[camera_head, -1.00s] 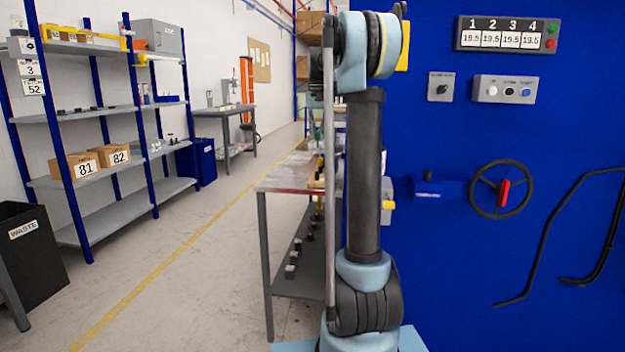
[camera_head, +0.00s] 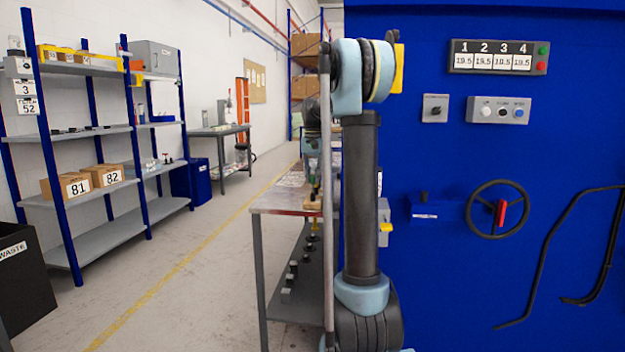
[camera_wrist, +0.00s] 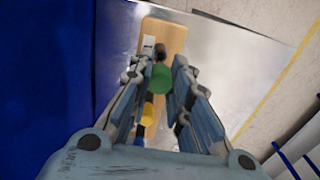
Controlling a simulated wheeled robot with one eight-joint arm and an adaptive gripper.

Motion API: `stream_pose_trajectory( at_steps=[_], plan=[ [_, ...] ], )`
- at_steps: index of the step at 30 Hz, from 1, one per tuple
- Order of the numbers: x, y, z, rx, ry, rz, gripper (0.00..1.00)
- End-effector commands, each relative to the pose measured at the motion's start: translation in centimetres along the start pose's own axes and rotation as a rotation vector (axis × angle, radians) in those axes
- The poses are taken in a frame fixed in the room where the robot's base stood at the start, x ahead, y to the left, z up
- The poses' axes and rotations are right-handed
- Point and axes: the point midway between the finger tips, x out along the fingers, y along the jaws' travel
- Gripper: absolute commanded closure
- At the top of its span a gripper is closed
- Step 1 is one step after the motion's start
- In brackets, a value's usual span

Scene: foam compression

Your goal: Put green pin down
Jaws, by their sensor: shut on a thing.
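In the wrist view the round green pin (camera_wrist: 160,79) sits between the fingertips of my gripper (camera_wrist: 163,72), which is shut on it. A wooden board (camera_wrist: 170,38) lies beyond the fingertips, with a dark round spot (camera_wrist: 160,50) and a white label (camera_wrist: 149,42) on it. A yellow piece (camera_wrist: 147,110) shows below the green pin, near the left finger. Whether the green pin touches the board I cannot tell. In the head view my gripper (camera_head: 313,175) is small, over the end of the metal-topped table (camera_head: 275,203), partly behind my own arm.
A blue wall carries a handwheel (camera_head: 499,210) and dark bent bars (camera_head: 553,255) at right. Shelving with boxes (camera_head: 88,182) and a black waste bin (camera_head: 24,285) stand at left. Several small dark items (camera_head: 290,275) sit on the table's lower shelf. The floor aisle is clear.

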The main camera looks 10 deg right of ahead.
Motion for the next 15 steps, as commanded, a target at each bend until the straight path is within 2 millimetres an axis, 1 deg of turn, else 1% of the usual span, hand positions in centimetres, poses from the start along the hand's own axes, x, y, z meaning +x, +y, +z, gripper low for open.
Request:
stream_pose_trajectory(
  at_steps=[7, 15],
  plan=[
    [0.04, 0.01, -0.01, 0.000, 0.000, 0.000, 1.00],
    [0.69, 0.02, -0.01, 0.000, 0.000, 0.000, 1.00]
  ],
)
